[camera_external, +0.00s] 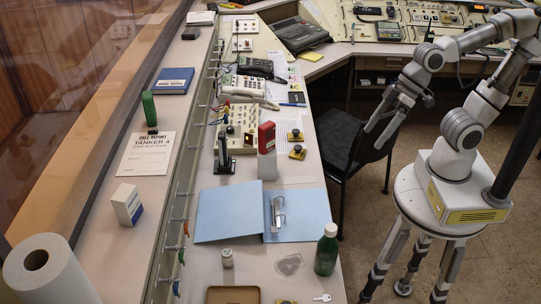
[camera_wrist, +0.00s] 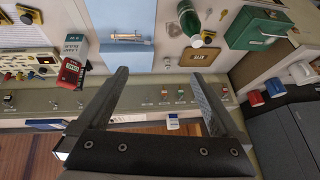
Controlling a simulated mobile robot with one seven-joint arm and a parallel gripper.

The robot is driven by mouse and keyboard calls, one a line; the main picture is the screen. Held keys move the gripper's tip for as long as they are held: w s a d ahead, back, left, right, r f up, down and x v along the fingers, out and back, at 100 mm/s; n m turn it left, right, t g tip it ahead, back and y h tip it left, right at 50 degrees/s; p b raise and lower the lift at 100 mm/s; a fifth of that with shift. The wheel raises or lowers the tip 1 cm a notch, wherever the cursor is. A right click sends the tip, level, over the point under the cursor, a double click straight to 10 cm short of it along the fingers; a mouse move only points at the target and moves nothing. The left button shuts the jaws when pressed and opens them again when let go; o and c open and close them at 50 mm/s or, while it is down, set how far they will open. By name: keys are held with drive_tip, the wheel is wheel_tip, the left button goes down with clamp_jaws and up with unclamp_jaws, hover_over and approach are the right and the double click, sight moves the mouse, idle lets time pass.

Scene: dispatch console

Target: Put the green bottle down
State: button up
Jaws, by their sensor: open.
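The green bottle (camera_external: 327,255) with a white cap stands upright on the desk, near its right edge at the bottom of the external view. It also shows at the top of the wrist view (camera_wrist: 187,17), beyond my fingertips and apart from them. My gripper (camera_external: 374,140) is up and to the right of the bottle in the external view, over the black chair in the picture. In the wrist view my gripper (camera_wrist: 161,76) has its two fingers spread wide, with nothing held between them.
An open blue binder (camera_external: 230,212), a white key (camera_external: 322,297) and a brown tray (camera_external: 233,295) lie near the bottle. A black chair (camera_external: 345,140) is beside the desk. A paper roll (camera_external: 45,270) stands at the left.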

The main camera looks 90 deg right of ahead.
drive_tip(key=s+d+r+h, duration=0.1)
drive_tip(key=s+d+r, duration=0.1)
drive_tip(key=s+d, duration=0.3)
drive_tip(key=shift+s+d+r+h, duration=0.2)
drive_tip(key=shift+d+r+h, duration=0.05)
drive_tip(key=shift+r+h, duration=0.15)
drive_tip(key=shift+f, duration=0.1)
drive_tip(key=shift+r, duration=0.3)
idle(0.4)
